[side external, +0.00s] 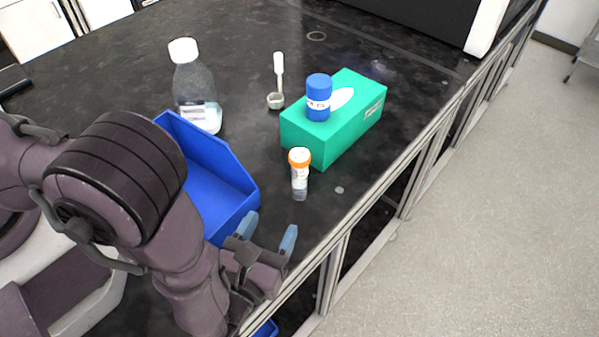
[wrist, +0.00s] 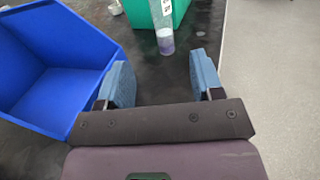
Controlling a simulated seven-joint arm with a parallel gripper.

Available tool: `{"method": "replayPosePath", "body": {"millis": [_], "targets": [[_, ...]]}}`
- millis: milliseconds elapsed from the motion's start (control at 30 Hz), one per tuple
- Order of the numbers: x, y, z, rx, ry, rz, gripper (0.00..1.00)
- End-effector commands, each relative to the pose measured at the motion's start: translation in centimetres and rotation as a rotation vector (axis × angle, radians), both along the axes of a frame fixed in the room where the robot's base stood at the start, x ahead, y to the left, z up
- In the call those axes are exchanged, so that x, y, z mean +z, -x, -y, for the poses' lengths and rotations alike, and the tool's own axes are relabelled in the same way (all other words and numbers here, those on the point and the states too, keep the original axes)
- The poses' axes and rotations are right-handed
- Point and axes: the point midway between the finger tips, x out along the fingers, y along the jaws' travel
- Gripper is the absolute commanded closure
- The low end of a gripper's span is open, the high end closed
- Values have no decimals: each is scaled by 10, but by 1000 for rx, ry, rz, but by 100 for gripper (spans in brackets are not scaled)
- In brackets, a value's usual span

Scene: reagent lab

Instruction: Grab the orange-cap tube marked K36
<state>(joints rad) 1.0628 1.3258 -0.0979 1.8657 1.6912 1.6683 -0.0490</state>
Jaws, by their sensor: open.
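A small clear tube with an orange cap (side external: 299,174) stands upright on the dark bench, in front of a green box. Its marking is too small to read. In the wrist view the lower part of the tube (wrist: 164,35), with purplish contents, shows beyond the fingertips; its cap is out of frame. My gripper (side external: 270,232) is open and empty, its blue fingers apart. It is short of the tube, on the near side. In the wrist view the gap between the fingers (wrist: 162,80) holds nothing, and the tube lies ahead of it, roughly in line.
A blue bin (side external: 215,190) stands close left of my gripper. The green box (side external: 340,120) behind the tube carries a blue-capped container (side external: 318,98). The bench edge is close on the right.

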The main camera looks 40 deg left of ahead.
Motion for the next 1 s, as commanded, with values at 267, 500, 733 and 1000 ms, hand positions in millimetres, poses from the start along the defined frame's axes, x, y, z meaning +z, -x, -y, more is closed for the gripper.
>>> {"method": "replayPosePath", "body": {"millis": [267, 500, 733, 1000], "targets": [[-6, -25, -8, -25, -13, 1, 39], [-5, -63, -21, -25, -12, 0, 39], [-5, -79, -27, -24, -12, -1, 39], [-2, -114, -40, -24, -12, -1, 39]]}}
